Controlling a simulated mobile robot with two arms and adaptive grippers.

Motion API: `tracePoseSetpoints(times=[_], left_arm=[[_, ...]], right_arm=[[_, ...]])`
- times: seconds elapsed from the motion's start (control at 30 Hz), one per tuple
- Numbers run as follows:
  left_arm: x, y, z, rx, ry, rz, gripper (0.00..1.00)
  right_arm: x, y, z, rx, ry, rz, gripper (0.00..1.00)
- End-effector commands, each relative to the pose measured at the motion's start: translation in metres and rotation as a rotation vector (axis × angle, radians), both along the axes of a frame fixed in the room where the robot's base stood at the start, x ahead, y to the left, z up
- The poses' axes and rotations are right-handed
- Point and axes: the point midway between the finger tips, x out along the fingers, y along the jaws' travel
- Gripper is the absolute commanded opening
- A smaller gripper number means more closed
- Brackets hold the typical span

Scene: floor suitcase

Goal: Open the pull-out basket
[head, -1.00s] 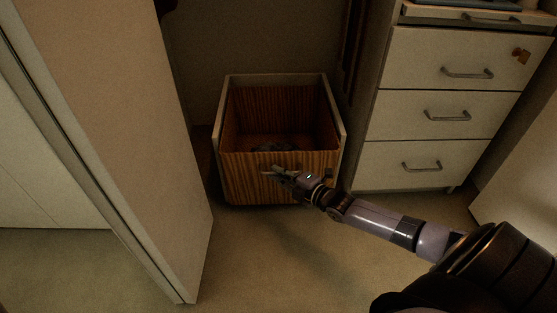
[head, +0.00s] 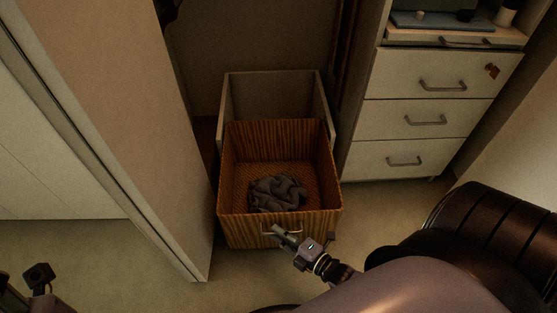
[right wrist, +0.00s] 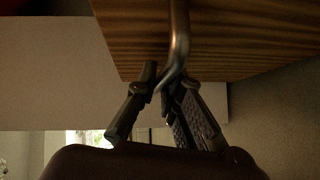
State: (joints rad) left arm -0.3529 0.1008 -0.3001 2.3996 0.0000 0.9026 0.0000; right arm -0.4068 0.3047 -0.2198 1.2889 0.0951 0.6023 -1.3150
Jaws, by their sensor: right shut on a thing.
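The pull-out basket (head: 236,230) is a brown, wood-striped box. It stands well forward of its pale housing (head: 236,95), with its inside open to view from above. Its metal handle (head: 268,232) is on the front face. My right gripper (head: 279,236) is at this handle. In the right wrist view the fingers of my right gripper (right wrist: 165,90) are shut on the curved metal handle (right wrist: 180,35), under the striped front (right wrist: 235,40). A dark part of my left gripper (head: 39,275) shows at the lower left edge; its fingers are unclear.
A grey crumpled cloth (head: 277,192) lies in the basket. A large pale door panel (head: 110,110) stands close on the left. A white drawer unit (head: 405,145) with handles stands on the right. Carpet (head: 190,297) is clear in front of the basket.

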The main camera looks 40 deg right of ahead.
Motion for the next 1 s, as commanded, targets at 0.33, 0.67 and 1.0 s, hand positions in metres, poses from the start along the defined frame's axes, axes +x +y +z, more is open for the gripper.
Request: tracePoseSetpoints(times=[0.33, 0.67, 1.0], left_arm=[[0.0, 0.0, 0.015, 0.0, 0.0, 0.0, 0.4], [0.0, 0.0, 0.016, 0.0, 0.001, 0.0, 0.4], [0.001, 0.0, 0.016, 0.0, 0.001, -0.001, 0.4]], right_arm=[[-0.037, 0.023, 0.001, 0.003, -0.001, -0.002, 0.0], [-0.042, 0.026, 0.0, 0.003, -0.002, -0.001, 0.0], [-0.042, 0.026, 0.0, 0.001, -0.002, 0.0, 0.19]])
